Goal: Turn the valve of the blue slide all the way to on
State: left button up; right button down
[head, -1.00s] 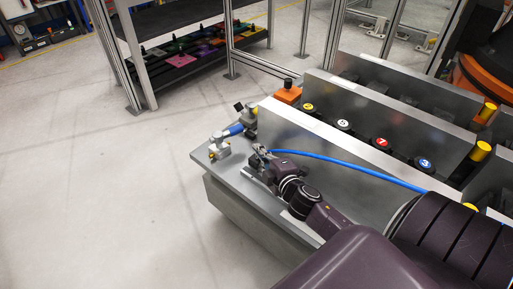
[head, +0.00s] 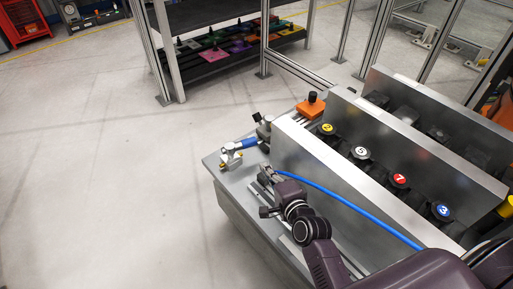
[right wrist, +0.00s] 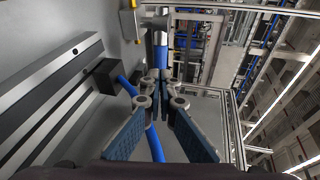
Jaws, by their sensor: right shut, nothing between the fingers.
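The blue slide (head: 247,143) is a short blue sleeve in a small metal fitting at the far left end of the metal bench. In the right wrist view the blue sleeve (right wrist: 160,38) lies just beyond my fingertips. My right gripper (head: 266,175) is on the near side of the slide, low over the bench, and appears apart from it. In the right wrist view its fingertips (right wrist: 161,78) are together and empty. The valve's exact setting is too small to read. My left gripper is not in view.
A blue hose (head: 345,203) runs beside my right arm, and under my fingers in the wrist view. The tall metal wall (head: 318,165) of the bench stands close by. Numbered black knobs (head: 361,153) and an orange block (head: 311,107) lie behind it. Open floor is left.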

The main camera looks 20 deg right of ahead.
jog(key=b, duration=0.2)
send_near(250, 143)
jog(key=f, duration=0.1)
jog(key=x, duration=0.1)
jog(key=b+x, duration=0.1)
jog(key=x, duration=0.3)
jog(key=shift+a, duration=0.4)
jog(key=shift+w+f+b, duration=0.1)
jog(key=shift+w+b, duration=0.2)
jog(key=shift+w, duration=0.5)
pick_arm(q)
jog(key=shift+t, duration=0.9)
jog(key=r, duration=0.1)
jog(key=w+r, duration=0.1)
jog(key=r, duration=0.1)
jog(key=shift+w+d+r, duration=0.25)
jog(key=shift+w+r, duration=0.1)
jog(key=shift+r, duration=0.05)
